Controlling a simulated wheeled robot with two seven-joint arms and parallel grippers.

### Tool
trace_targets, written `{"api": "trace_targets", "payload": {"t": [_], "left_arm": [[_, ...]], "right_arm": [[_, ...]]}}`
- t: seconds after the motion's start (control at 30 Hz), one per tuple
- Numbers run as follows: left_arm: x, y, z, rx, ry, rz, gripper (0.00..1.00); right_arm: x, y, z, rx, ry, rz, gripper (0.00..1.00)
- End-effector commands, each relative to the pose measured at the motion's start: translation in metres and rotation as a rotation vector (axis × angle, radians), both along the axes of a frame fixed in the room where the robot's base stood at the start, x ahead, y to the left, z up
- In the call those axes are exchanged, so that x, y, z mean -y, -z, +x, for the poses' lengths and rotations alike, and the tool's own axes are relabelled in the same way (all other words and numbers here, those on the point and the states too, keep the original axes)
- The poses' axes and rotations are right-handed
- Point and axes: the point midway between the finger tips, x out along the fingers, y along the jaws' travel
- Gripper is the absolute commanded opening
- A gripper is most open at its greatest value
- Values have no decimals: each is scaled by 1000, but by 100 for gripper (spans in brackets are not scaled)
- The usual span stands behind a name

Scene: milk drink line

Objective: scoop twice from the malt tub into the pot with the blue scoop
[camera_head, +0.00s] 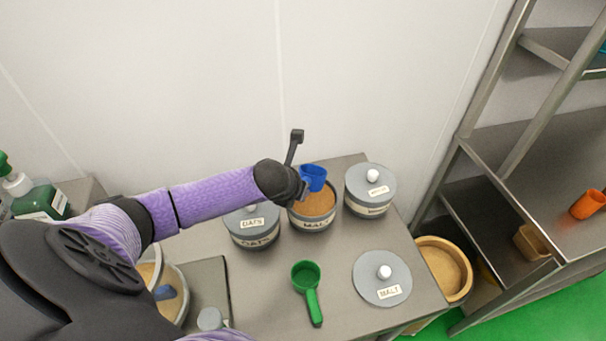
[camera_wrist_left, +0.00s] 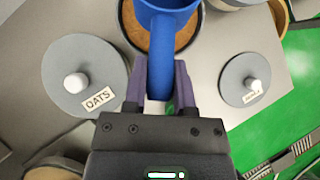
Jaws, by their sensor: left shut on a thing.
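My left gripper (camera_head: 302,188) is shut on the handle of the blue scoop (camera_head: 314,177). The scoop is at the open malt tub (camera_head: 313,222), over the back part of its mouth; brown powder shows in the tub. In the left wrist view the blue scoop (camera_wrist_left: 172,30) extends from the gripper (camera_wrist_left: 165,95) across the tub (camera_wrist_left: 128,30). I cannot tell whether the scoop holds powder or touches it. The pot (camera_head: 180,307) is at lower left, mostly hidden by my arm, with something blue in it. My right gripper is not in view.
The lidded oats tub (camera_head: 255,240) stands left of the malt tub, another lidded tub (camera_head: 370,205) right. The malt lid (camera_head: 370,290) and a green scoop (camera_head: 313,306) lie in front. A tan round bin (camera_head: 464,268) and metal shelving (camera_head: 500,205) are at right.

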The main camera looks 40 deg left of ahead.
Motion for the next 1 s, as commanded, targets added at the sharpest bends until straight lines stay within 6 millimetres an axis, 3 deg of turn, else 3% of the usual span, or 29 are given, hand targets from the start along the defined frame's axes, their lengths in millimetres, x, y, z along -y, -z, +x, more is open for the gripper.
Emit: {"api": "trace_targets", "payload": {"t": [0.3,0.67,0.9,1.0], "left_arm": [[1,39,3,-261,2,-53,0],[1,77,2,-255,3,-50,0],[-3,76,27,-252,3,-50,0],[-2,65,18,-256,3,-48,0]], "right_arm": [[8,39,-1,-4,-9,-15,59],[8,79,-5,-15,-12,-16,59],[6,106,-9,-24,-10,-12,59],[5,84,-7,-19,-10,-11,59]]}}
